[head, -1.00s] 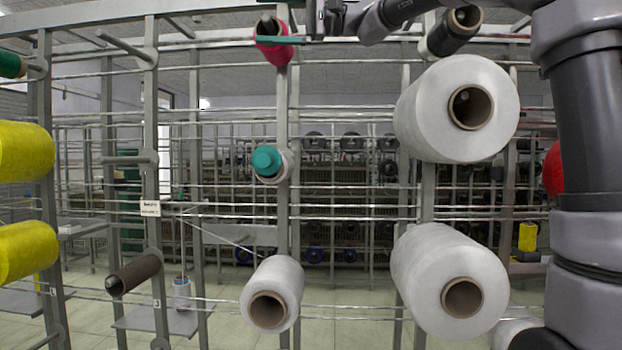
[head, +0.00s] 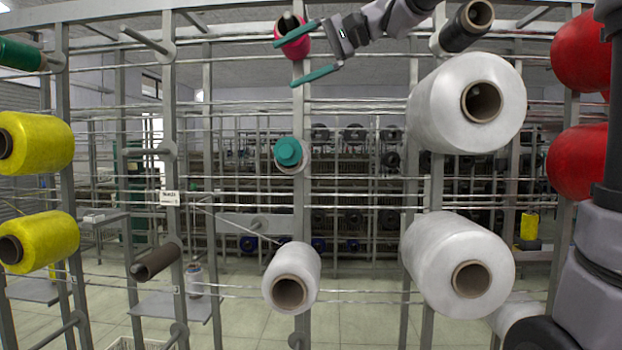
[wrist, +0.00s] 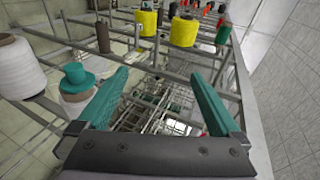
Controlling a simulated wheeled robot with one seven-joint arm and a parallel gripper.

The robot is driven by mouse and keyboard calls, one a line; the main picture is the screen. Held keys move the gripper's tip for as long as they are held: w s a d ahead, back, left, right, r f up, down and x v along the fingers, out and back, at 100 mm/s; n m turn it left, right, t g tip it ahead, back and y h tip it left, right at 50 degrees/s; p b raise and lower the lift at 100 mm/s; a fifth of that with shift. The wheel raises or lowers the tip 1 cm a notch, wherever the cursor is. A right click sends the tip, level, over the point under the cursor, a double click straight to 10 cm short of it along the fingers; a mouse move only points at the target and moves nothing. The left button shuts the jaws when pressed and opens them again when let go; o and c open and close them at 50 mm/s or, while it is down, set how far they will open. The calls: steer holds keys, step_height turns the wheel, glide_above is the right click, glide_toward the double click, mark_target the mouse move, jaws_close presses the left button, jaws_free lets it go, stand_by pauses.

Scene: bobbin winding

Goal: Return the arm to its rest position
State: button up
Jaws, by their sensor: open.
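My gripper (head: 284,65) is at the top middle of the head view, with its two teal fingers spread apart and nothing between them. The fingers point left. The upper finger crosses in front of a magenta-red spool (head: 293,46); I cannot tell whether they touch. In the wrist view my gripper (wrist: 157,71) is also open and empty, with rack bars and floor seen between the fingers. A teal-topped bobbin (head: 288,152) sits on the rack post below the gripper. My arm comes in from the upper right.
The metal rack (head: 299,215) carries large white spools (head: 440,105), yellow spools (head: 45,140) at left, red ones (head: 582,165) at right and a black one (head: 462,28) near my arm. A small white spool (head: 295,268) and a brown tube (head: 157,262) are lower down.

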steer(key=s+d+f+m+t+h, duration=0.1)
steer(key=s+d+f+h, duration=0.2)
steer(key=d+f, duration=0.6)
steer(key=s+d+f+t+h, duration=0.1)
steer(key=s+d+f+h, duration=0.3)
steer(key=d+f, duration=0.5)
steer(key=s+d+f+m+t+h, duration=0.1)
steer(key=s+d+f+h, duration=0.3)
steer(key=d+f, duration=0.5)
steer(key=shift+s+d+f+m+t, duration=0.3)
steer(key=shift+s+d+t, duration=0.3)
steer(key=shift+s+d, duration=0.15)
